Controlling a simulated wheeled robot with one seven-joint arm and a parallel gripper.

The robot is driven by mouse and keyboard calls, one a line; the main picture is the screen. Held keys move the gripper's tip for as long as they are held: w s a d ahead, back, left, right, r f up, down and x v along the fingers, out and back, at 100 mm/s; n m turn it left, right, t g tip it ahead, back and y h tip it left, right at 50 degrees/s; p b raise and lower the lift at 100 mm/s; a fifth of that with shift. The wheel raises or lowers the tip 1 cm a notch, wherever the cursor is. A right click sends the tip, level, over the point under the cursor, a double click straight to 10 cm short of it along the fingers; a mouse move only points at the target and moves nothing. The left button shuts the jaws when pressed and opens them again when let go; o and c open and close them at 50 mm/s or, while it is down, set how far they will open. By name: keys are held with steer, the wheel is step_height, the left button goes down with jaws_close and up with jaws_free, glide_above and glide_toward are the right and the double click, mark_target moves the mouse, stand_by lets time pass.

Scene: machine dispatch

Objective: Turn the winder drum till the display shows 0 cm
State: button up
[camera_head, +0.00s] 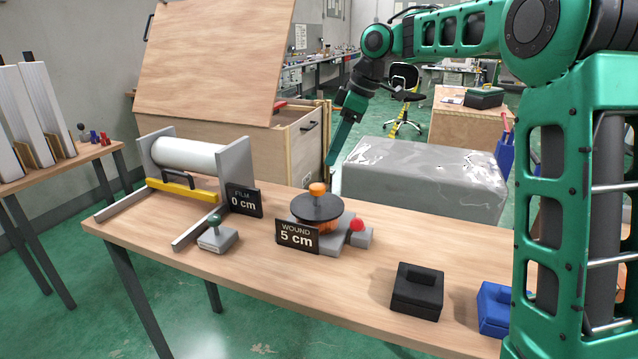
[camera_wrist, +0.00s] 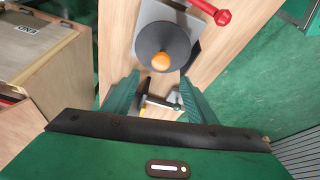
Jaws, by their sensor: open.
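The winder drum stands on a grey base on the table, with a dark round top plate (camera_head: 317,207) and an orange knob (camera_head: 318,189) on top. Its orange-brown side shows below the plate. The display (camera_head: 297,236) in front of it reads "WOUND 5 cm". My gripper (camera_head: 329,164) is above and behind the drum in the head view, apart from it. In the wrist view the open, empty fingers (camera_wrist: 159,76) point toward the table, with the drum plate (camera_wrist: 165,40) and orange knob (camera_wrist: 161,61) just beyond their tips.
A red-ended lever (camera_head: 356,225) sits right of the drum. Left are a film roll (camera_head: 187,155) with a "FILM 0 cm" display (camera_head: 244,201) and a green-knobbed block (camera_head: 217,236). Black (camera_head: 417,291) and blue (camera_head: 494,307) blocks stand right. A grey covered box (camera_head: 425,178) is behind.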

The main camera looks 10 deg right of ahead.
mark_target(317, 185)
steer(key=shift+m, duration=0.7)
steer(key=x, duration=1)
steer(key=shift+a+f, duration=0.15)
steer(key=shift+f, duration=0.2)
jaws_close()
steer(key=shift+a, duration=0.1)
